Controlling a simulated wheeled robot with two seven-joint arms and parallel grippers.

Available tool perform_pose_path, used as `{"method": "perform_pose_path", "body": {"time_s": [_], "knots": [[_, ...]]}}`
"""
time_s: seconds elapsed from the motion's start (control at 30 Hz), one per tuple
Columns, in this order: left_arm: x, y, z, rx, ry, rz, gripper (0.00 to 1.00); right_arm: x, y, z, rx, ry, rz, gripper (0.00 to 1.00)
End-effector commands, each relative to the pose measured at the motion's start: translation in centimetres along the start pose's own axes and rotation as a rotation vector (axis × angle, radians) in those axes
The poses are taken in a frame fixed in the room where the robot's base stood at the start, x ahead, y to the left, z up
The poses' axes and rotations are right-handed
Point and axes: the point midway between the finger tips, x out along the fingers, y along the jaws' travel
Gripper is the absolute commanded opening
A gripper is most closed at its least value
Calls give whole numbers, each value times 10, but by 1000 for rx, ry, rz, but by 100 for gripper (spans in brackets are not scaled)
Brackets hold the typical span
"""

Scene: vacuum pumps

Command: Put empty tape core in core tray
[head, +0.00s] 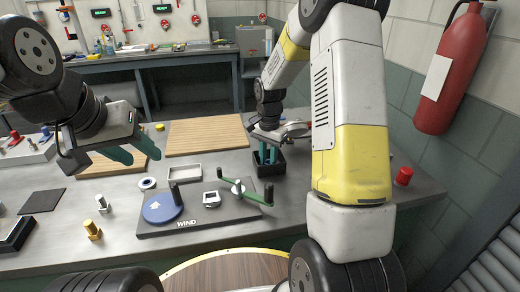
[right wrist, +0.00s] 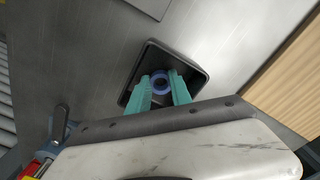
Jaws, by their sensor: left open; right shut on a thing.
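A small blue-purple ring, which looks like the empty tape core (right wrist: 161,92), sits between the teal fingertips of my right gripper (right wrist: 160,76). My right gripper is shut on it. The ring shows within the outline of a black square box, seemingly the core tray (right wrist: 192,72); I cannot tell whether it touches the bottom. In the head view, the right gripper (head: 267,152) points down into the same black box (head: 283,164), and the ring is hidden. My left gripper (head: 140,156) is open and empty above the left part of the bench.
A dark WIND board (head: 205,222) with a blue disc (head: 162,209) and a green crank arm (head: 255,200) lies left of the box. A red cap (head: 404,176) stands at right.

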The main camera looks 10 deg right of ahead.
Motion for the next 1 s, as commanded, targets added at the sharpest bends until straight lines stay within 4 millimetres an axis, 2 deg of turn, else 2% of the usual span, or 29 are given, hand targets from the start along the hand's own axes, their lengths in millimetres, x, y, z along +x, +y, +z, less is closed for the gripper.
{"method": "perform_pose_path", "body": {"time_s": [0.5, 0.53, 0.63, 0.87, 1.0], "knots": [[0, 0, 0, 0, 0, 0, 42, 5, 0, 0, 0, -1, 1, 0], [0, 0, 0, 0, 0, 0, 42, 5, 0, 0, 0, -1, 1, 29], [0, 0, 0, 0, 0, 0, 42, 5, 0, 0, 0, -1, 1, 49], [0, 0, 0, 0, 0, 0, 42, 5, 1, 0, 0, -1, 2, 51], [0, 0, 0, 0, 0, 0, 42, -4, 0, 0, 1, 1, 0, 51]]}}
